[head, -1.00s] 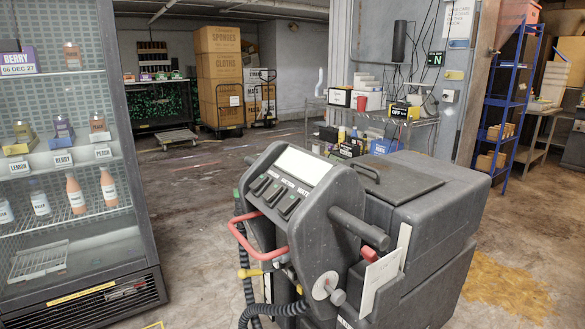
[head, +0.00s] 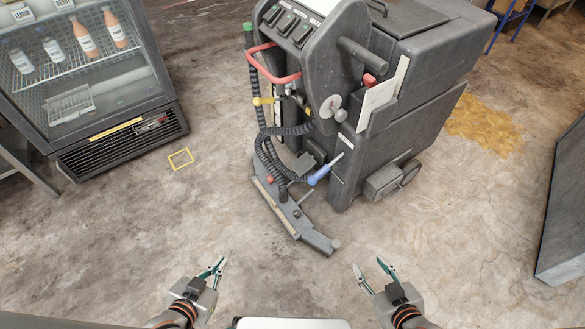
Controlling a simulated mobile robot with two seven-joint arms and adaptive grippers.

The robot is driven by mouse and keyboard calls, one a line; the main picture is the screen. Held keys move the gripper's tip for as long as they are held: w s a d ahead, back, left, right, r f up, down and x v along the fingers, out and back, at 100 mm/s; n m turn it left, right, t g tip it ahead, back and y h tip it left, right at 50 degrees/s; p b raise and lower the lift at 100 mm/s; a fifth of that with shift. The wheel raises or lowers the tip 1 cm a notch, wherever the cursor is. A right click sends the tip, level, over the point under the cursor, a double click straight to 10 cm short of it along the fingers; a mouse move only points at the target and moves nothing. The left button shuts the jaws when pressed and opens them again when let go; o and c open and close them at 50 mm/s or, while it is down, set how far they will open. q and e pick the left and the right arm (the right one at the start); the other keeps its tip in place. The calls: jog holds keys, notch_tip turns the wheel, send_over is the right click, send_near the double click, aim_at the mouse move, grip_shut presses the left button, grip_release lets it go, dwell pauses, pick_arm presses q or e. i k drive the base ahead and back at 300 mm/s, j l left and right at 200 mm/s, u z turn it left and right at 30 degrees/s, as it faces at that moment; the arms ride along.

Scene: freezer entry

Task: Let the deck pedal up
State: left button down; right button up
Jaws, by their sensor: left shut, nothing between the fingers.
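A dark grey floor-scrubbing machine (head: 400,115) stands in the upper middle of the head view. Low at its rear are a small dark flat plate (head: 303,164) and a lever with a blue grip (head: 320,176) and pale rod; I cannot tell which is the deck pedal. A long dark squeegee bar (head: 292,215) lies near the floor in front of them. My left gripper (head: 220,264) is shut and empty, below and left of the bar. My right gripper (head: 369,266) is open and empty, below and right of the bar. Neither touches the machine.
A glass-fronted fridge (head: 115,140) with bottles stands at upper left. Ribbed black hoses (head: 265,150) hang at the machine's rear. A grey block (head: 566,205) stands at right. The floor before the machine is clear.

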aim_at(306, 162)
jog(key=k+j+z, duration=0.15)
jog(key=k+j, duration=0.35)
jog(key=k+j+z, duration=0.15)
jog(key=k+j, duration=0.25)
jog(key=k, duration=0.35)
jog(key=i+l+u, duration=0.1)
jog(key=i+u, duration=0.15)
jog(key=i, duration=2.4)
